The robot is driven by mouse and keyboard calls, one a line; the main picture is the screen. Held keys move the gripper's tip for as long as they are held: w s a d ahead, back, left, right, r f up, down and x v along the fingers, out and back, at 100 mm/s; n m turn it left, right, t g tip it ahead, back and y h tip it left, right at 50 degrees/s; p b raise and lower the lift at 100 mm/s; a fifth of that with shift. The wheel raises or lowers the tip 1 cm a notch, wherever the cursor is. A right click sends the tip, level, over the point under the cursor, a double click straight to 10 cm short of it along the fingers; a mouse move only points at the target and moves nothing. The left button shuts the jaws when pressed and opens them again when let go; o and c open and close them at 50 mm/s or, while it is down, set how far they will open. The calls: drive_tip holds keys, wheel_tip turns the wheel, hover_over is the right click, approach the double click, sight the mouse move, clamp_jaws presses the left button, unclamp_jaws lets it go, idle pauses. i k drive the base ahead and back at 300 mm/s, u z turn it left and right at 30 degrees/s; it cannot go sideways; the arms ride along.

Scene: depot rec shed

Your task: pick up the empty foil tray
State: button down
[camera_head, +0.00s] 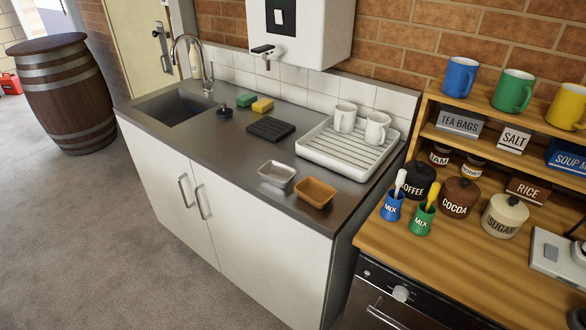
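A small silver-grey foil tray (277,173) sits upright on the steel counter near its front edge. Its inside looks pale and empty. A similar-sized orange-brown tray (316,192) stands just to its right, close beside it; it also looks empty. My gripper is not in view.
A white draining rack (349,149) with two white mugs (376,129) stands behind the trays. A black ribbed mat (270,129), a green sponge (246,99) and a yellow sponge (262,105) lie toward the sink (176,107). A wooden shelf unit (440,235) is at right. Floor in front is clear.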

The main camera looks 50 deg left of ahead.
sight(280, 174)
drive_tip(key=u, duration=2.75)
drive_tip(key=k, duration=1.3)
drive_tip(key=i, duration=0.6)
drive_tip(key=z, duration=0.8)
drive_tip(key=i, duration=0.7)
drive_tip(key=u, duration=0.6)
drive_tip(key=i, duration=0.6)
drive_tip(key=u, duration=0.55)
